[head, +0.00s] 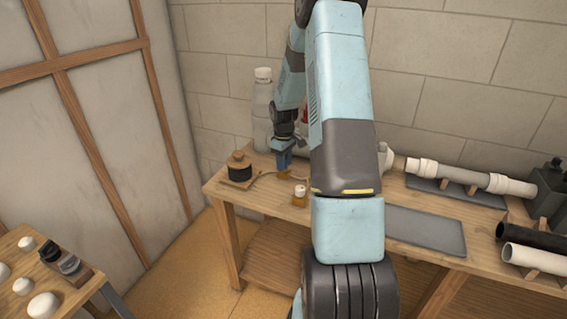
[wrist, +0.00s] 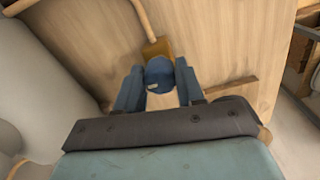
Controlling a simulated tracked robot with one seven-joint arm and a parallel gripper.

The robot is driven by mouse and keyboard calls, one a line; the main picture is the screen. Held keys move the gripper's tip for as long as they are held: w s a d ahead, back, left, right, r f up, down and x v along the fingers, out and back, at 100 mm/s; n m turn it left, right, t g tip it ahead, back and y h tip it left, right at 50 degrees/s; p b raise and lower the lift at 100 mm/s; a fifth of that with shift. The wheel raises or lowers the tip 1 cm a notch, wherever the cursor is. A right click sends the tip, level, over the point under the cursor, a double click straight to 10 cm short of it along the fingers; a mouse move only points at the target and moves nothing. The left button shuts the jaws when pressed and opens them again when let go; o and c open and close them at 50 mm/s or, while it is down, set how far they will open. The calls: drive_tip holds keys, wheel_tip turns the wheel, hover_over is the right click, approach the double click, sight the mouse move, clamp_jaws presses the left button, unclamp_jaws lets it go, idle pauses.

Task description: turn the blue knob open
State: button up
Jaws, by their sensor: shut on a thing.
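The blue knob (wrist: 160,70) shows in the wrist view between the two blue fingers of my gripper (wrist: 159,86). My gripper is shut on the knob, with one finger on each side of it. A brown block-like part (wrist: 157,47) shows just beyond the knob, with a thin tan pipe or rod leading away from it. In the head view my gripper (head: 284,160) reaches down to the left part of the wooden bench. The knob cannot be told apart from the fingers there, and how far it is turned cannot be read.
On the bench (head: 222,190), a black pot (head: 239,171) stands left of my gripper and a small white-capped amber piece (head: 300,194) stands in front. A clear bottle (head: 262,110) stands behind. A pale pipe assembly (head: 455,176) and a grey mat (head: 425,229) lie to the right.

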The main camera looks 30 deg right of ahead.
drive_tip(key=shift+n, duration=0.3)
drive_tip(key=o, duration=1)
drive_tip(key=shift+o, duration=0.2)
wheel_tip(320, 180, up, 14)
drive_tip(key=shift+f, duration=0.15)
drive_tip(key=shift+a, duration=0.1)
idle(0.4)
